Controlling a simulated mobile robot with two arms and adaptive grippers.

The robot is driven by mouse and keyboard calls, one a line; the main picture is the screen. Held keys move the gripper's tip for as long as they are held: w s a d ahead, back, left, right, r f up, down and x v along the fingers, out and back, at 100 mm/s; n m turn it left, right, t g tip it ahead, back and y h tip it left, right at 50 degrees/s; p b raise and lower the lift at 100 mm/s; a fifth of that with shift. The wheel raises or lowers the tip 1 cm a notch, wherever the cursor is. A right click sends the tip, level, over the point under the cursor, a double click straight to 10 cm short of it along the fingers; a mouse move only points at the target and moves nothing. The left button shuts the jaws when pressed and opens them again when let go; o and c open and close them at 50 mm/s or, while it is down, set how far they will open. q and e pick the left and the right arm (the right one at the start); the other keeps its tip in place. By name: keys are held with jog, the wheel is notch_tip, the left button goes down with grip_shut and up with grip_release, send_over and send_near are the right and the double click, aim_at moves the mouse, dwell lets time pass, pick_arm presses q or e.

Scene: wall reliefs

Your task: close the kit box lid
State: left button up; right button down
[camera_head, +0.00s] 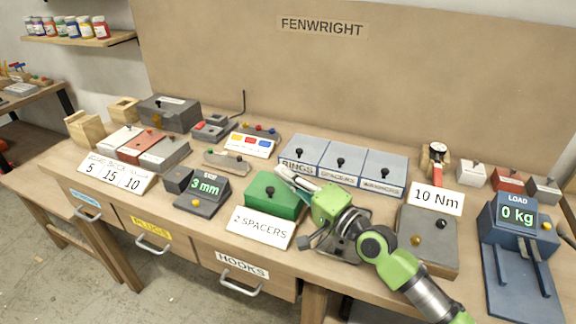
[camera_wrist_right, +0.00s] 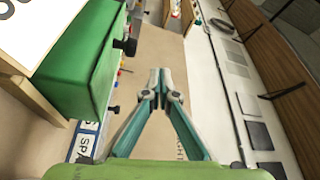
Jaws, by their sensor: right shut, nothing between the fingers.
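The green kit box (camera_head: 272,197) sits on the bench behind a "2 SPACERS" card (camera_head: 261,228). Its green top looks flat and down on the box, with a dark knob on it. In the right wrist view the green box (camera_wrist_right: 85,65) fills the upper left, seen steeply tilted, with a dark knob on one face. My right gripper (camera_head: 281,171) is shut and empty, above and just behind the box's right rear side. Its fingertips also meet in the wrist view (camera_wrist_right: 160,78), apart from the box. My left gripper is out of view.
Blue lidded bins (camera_head: 341,163) stand right behind my gripper. A 3 mm display unit (camera_head: 202,191) is left of the box. A grey box (camera_head: 428,239) and a 10 Nm card (camera_head: 437,198) are to the right. A load scale (camera_head: 516,225) stands at far right.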

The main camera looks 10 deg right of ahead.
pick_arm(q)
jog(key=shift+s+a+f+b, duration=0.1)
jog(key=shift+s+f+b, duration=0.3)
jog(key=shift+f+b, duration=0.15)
pick_arm(e)
jog(key=shift+s+a+f, duration=0.25)
jog(key=shift+s+f, duration=0.1)
jog(key=shift+f, duration=0.2)
jog(key=shift+s+a+f, duration=0.2)
jog(key=shift+s+f, duration=0.15)
jog(key=shift+f, duration=0.2)
